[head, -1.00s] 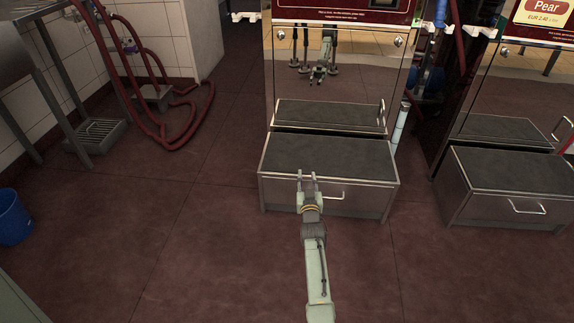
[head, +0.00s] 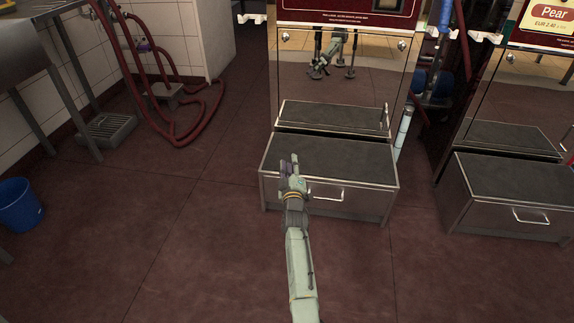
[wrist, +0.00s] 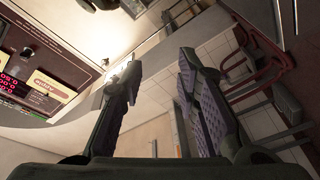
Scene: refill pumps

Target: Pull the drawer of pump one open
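The drawer (head: 350,203) of the middle pump is a metal-fronted box low under a dark, mat-topped step (head: 335,160). It looks shut, its front level with the step's edge. Its bar handle (head: 327,193) is partly hidden by my arm. My gripper (head: 289,160) is left of the handle and overlaps the step in the head view; its exact distance cannot be told. In the wrist view my gripper (wrist: 160,68) is open and empty, its two fingers apart. The drawer and handle cannot be made out there.
A similar drawer step (head: 510,190) stands at the right under the Pear pump. A blue bucket (head: 18,205) is at the far left. Red hoses (head: 180,130) lie at the back left. The floor in front of the drawer is clear apart from my arm.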

